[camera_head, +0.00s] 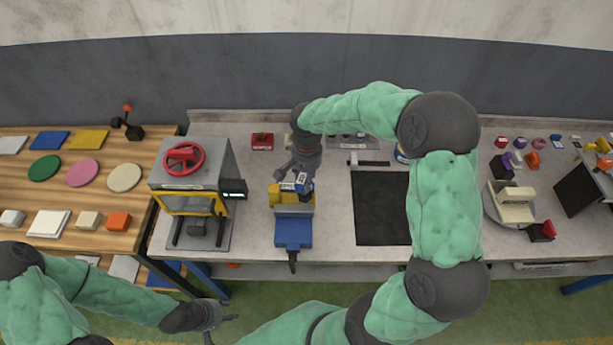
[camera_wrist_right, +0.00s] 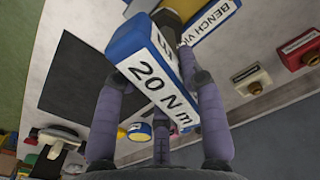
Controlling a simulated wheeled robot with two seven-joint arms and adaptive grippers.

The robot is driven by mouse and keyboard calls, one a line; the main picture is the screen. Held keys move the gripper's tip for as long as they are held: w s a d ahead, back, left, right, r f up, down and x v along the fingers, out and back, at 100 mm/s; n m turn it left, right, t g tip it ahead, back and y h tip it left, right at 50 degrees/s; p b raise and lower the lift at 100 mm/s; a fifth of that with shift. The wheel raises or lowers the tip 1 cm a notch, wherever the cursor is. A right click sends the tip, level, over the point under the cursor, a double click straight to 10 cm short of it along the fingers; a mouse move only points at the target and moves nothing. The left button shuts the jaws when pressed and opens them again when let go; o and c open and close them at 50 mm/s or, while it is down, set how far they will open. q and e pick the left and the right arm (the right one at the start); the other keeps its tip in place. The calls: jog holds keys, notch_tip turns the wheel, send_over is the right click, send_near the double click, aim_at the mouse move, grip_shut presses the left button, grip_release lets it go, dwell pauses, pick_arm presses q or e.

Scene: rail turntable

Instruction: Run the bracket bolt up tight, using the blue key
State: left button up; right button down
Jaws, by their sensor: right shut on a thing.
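My right gripper (camera_head: 301,180) is over the bench vice (camera_head: 293,232), a blue and yellow block on the worktable. It is shut on the blue key (camera_wrist_right: 152,62), whose white label reads "20 N m" in the right wrist view. Three purple fingers (camera_wrist_right: 160,105) close around the key's handle. The key's dark shaft runs toward the yellow vice, labelled "BENCH VICE" (camera_wrist_right: 208,20). The bracket bolt and the key's tip cannot be made out. My left gripper (camera_head: 222,322) is empty, with fingers spread, low in front of the table.
A press-like machine (camera_head: 190,185) with a red handwheel stands left of the vice. A black mat (camera_head: 381,208) lies to its right. A red box (camera_head: 262,141) sits behind. A round turntable (camera_head: 510,208) with a cream block is at the right, partly beyond my right arm.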

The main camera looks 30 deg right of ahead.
jog(key=shift+m+b, duration=0.4)
jog(key=shift+m, duration=0.6)
jog(key=shift+a+m+b, duration=0.1)
jog(key=shift+m+b, duration=0.25)
jog(key=shift+m, duration=0.05)
jog(key=shift+m+b, duration=0.55)
jog(key=shift+m, duration=0.65)
jog(key=shift+n, duration=0.6)
jog(key=shift+r+p, duration=0.2)
jog(key=shift+p, duration=0.1)
